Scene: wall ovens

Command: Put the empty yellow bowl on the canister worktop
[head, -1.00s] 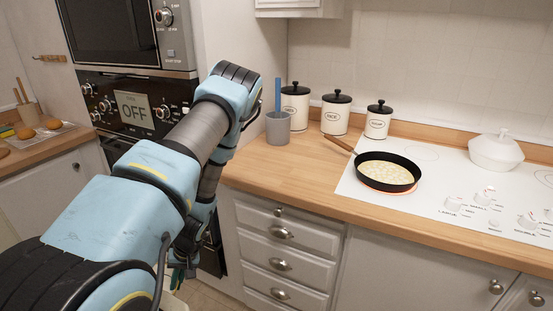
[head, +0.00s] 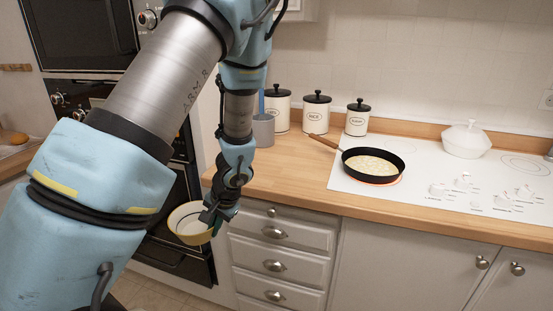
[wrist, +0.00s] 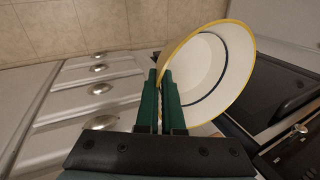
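The yellow bowl (head: 187,224) has a yellow rim and a white inside, and looks empty. My gripper (head: 219,212) is shut on the bowl's rim and holds it in the air in front of the drawers and oven. In the wrist view the bowl (wrist: 228,62) is tilted, with the green fingers of my gripper (wrist: 164,88) at its near edge. The canister worktop (head: 285,172) is wooden and stands above and behind the bowl. Three cream canisters with black lids (head: 316,114) stand at its back. A grey cup (head: 263,130) is partly hidden by my arm.
A black pan (head: 373,164) with pale food sits on the white hob (head: 420,180), its handle reaching over the worktop. A white lidded pot (head: 467,141) stands at the back right. The wood in front of the canisters is clear.

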